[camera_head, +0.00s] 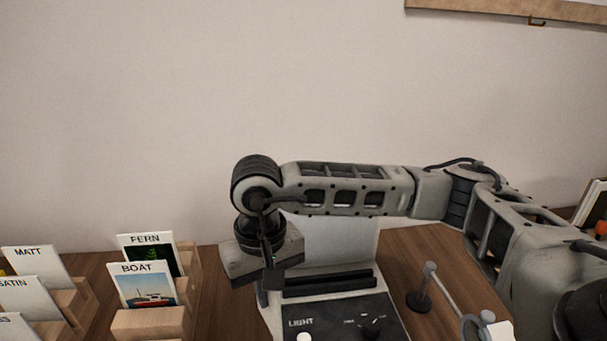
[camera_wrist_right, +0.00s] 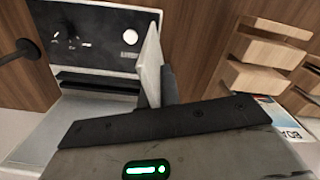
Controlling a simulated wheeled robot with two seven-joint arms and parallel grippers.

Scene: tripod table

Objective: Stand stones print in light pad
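My right gripper (camera_head: 262,295) points down at the left edge of the light pad (camera_head: 345,312). The light pad, marked LIGHT, has a dark slot (camera_head: 330,284) in front of a pale upright panel (camera_head: 335,240). The slot also shows in the right wrist view (camera_wrist_right: 98,84). The card is beside the slot, apart from it. My left gripper is out of view.
Wooden stands at left hold the BOAT print (camera_head: 148,287), the FERN print (camera_head: 150,250), and cards marked MATT (camera_head: 38,268) and SATIN (camera_head: 25,300). A small grey post (camera_head: 425,285) stands right of the pad. Bare table (camera_head: 212,310) lies between the stands and pad.

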